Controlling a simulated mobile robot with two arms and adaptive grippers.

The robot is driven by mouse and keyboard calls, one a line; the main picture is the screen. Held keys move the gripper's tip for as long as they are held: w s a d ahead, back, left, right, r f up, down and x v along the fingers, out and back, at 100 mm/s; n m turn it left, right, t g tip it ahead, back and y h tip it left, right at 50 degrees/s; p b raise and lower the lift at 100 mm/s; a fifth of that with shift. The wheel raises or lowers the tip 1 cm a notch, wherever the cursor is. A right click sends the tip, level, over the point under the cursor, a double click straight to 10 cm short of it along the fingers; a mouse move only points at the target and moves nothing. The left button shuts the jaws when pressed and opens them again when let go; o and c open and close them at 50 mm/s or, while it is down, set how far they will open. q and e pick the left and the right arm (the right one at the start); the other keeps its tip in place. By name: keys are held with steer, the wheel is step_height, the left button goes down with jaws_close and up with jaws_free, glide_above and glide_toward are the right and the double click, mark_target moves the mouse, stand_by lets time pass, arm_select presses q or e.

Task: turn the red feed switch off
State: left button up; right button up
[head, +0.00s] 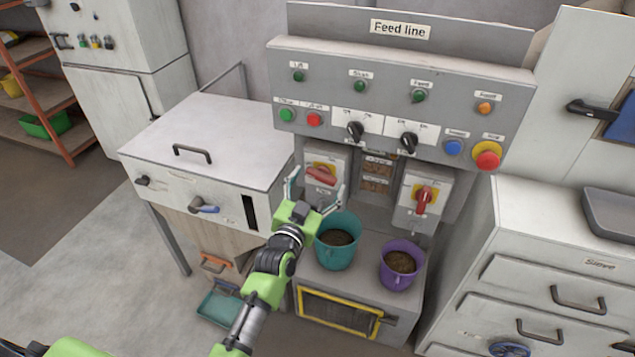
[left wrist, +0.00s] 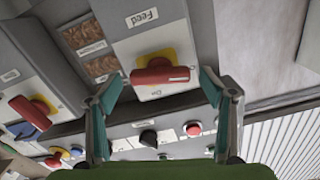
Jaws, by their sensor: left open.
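The red feed switch (head: 320,175) is a red bar handle on a yellow plate, on a pale box at the left below the control panel. In the left wrist view its handle (left wrist: 160,75) lies roughly level in the picture, with the label "Feed" on the box above it. My left gripper (head: 316,184) is open in front of this box. In the left wrist view, the left gripper's fingers (left wrist: 162,82) stand on either side of the handle. I cannot tell whether they touch it. My right gripper is out of view.
A second red switch (head: 423,198) sits on the box to the right, its handle upright. A teal bucket (head: 337,257) and a purple bucket (head: 401,281) stand below. The control panel (head: 385,75) with buttons and knobs juts out above. A white cabinet (head: 215,140) stands left.

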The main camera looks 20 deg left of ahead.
arm_select(q)
steer(key=shift+c, duration=0.4)
steer(key=c, duration=1)
steer(key=shift+n+p, duration=0.3)
steer(key=shift+n, duration=1.2)
steer(key=o, duration=1.1)
steer(key=s, duration=1.2)
steer(key=shift+a, duration=0.2)
